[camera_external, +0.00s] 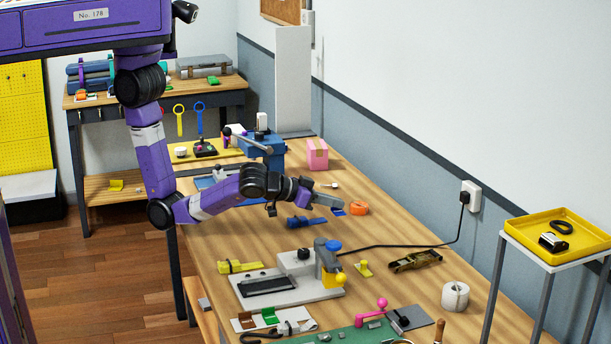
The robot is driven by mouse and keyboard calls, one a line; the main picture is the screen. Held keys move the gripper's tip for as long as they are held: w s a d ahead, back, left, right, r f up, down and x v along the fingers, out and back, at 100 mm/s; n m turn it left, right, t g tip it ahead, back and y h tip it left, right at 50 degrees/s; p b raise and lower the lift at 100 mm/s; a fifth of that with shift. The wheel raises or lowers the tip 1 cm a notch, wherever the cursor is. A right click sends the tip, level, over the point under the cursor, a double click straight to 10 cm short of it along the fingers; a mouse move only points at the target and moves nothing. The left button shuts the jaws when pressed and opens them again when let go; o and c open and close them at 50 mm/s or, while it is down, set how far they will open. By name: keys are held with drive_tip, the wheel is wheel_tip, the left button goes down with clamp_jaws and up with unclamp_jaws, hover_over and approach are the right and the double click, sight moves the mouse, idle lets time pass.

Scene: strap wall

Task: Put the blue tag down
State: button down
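A small flat blue tag (338,211) is at the tip of my gripper (333,203), over the wooden workbench (408,222). My gripper's grey fingers point to the right and hang low over the bench. From this angle I cannot tell whether the fingers are closed on the tag, or whether the tag touches the bench top. The gap between the fingers is hidden.
An orange roll (358,208) lies just right of the tag. A rolled blue strap (306,222) lies in front. The bench right of the roll is clear up to a black cable (420,245).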

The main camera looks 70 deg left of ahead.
drive_tip(key=a+f+n+y, duration=0.1)
drive_tip(key=a+f, duration=0.1)
drive_tip(key=a, duration=0.4)
drive_tip(key=w+a+f+n+y, duration=0.1)
drive_tip(key=a+f, duration=0.1)
drive_tip(key=a, duration=0.5)
drive_tip(key=a+f+n+y, duration=0.1)
drive_tip(key=a+f+y, duration=0.1)
drive_tip(key=a, duration=0.5)
drive_tip(key=shift+w+f+g, duration=0.15)
drive_tip(key=shift+w+g, duration=0.05)
drive_tip(key=shift+g, duration=0.1)
drive_tip(key=shift+n, duration=0.3)
drive_tip(key=a, duration=0.8)
drive_tip(key=shift+f, duration=0.1)
drive_tip(key=shift+d, duration=0.1)
